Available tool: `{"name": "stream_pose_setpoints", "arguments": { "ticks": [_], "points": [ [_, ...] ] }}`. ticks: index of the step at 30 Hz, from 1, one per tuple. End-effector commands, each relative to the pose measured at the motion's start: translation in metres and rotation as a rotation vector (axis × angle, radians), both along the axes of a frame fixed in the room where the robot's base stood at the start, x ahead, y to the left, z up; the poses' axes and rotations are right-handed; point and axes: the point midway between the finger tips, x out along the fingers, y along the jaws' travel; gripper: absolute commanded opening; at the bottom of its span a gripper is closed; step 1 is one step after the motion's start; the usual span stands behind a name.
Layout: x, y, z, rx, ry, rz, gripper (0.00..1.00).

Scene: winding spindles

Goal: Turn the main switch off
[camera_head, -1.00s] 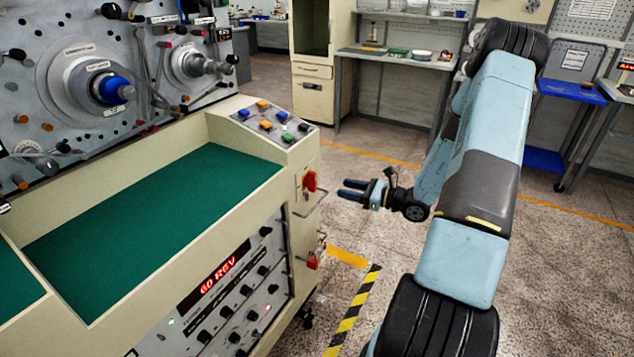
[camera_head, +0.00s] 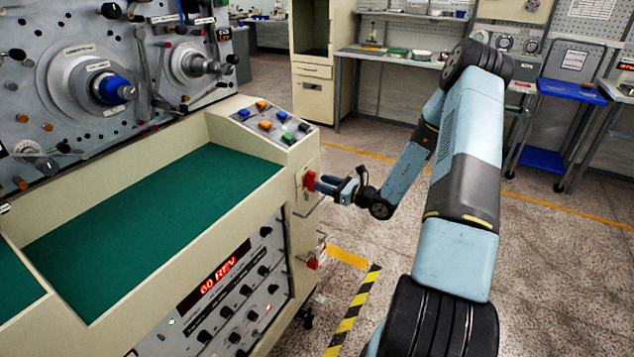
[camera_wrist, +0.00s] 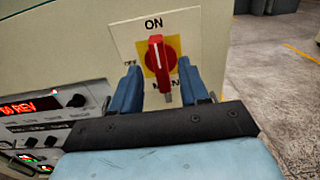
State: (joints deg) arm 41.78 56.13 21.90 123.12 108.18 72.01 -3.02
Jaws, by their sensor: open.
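The main switch is a red rotary handle (camera_wrist: 157,62) on a yellow plate (camera_wrist: 174,46), on the cream side panel of the winding machine. In the wrist view its handle stands upright with its white line towards the ON label. In the head view the red switch (camera_head: 309,181) is partly covered by my fingers. My gripper (camera_head: 318,183) is at the switch. In the wrist view my gripper (camera_wrist: 158,78) is open, with one blue finger on each side of the handle. I cannot tell whether the fingers touch it.
A metal handle bar (camera_head: 312,208) and a second red part (camera_head: 313,262) sit lower on the same side panel. A button panel (camera_head: 275,122) is on top of the machine corner. Free floor (camera_head: 400,280) lies to the right.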

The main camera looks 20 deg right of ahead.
Motion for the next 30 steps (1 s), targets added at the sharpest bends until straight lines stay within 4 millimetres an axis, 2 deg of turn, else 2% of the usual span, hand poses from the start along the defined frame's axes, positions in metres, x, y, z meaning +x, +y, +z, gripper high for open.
{"name": "stream_pose_setpoints", "arguments": {
  "ticks": [3, 9, 19, 30],
  "points": [
    [0.012, 0.011, 0.000, -0.001, -0.001, 0.001, 0.45],
    [0.023, 0.021, 0.000, -0.001, -0.001, -0.001, 0.45],
    [0.025, 0.022, 0.000, 0.000, 0.000, -0.001, 0.45],
    [0.025, 0.022, 0.000, 0.000, 0.000, -0.001, 0.10]
  ]
}}
